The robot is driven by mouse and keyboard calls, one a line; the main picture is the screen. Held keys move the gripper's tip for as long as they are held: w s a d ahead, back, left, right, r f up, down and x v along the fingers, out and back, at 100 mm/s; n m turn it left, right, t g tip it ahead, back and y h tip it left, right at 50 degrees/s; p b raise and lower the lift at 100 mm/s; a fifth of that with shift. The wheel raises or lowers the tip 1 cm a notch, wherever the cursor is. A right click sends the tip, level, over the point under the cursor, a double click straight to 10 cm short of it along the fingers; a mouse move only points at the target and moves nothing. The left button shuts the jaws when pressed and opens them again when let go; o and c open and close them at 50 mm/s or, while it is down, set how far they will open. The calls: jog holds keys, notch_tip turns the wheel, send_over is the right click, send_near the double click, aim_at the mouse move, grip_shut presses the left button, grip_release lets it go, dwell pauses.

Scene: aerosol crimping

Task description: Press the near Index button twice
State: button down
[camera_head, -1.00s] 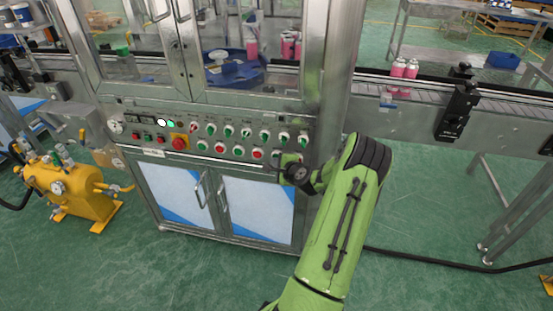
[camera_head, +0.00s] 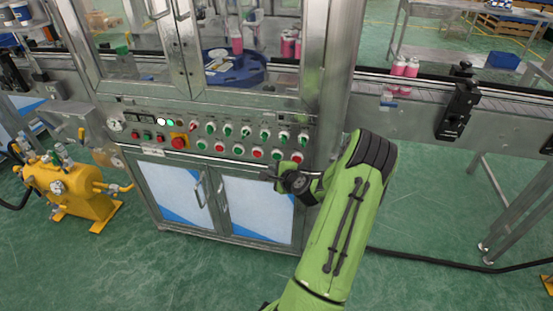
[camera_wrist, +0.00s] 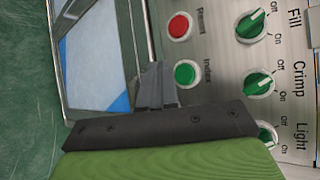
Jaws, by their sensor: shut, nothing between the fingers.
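The Index button (camera_wrist: 187,73) is a round green push button in a metal ring, with its label beside it in the wrist view. In the head view it appears to be the green button (camera_head: 275,155) in the panel's lower row. My gripper (camera_wrist: 155,85) is shut and empty, its dark fingertips to the left of the Index button in the wrist view. In the head view my gripper (camera_head: 267,177) is just below the button row, apart from the button. The gap to the panel face is hard to judge.
A red button (camera_wrist: 180,27) sits beside Index. Fill (camera_wrist: 251,25), Crimp (camera_wrist: 258,83) and Light (camera_wrist: 266,134) switches line the upper row. A red emergency stop (camera_head: 180,142) is further left. Cabinet doors (camera_head: 257,208) lie below. A conveyor (camera_head: 420,95) runs right.

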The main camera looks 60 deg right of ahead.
jog(key=shift+s+a+b, duration=0.2)
jog(key=shift+s+a, duration=0.1)
jog(key=shift+a, duration=0.3)
jog(key=shift+s+a+b, duration=0.2)
jog(key=shift+s+a, duration=0.05)
jog(key=shift+a, duration=0.35)
jog(key=shift+w, duration=0.1)
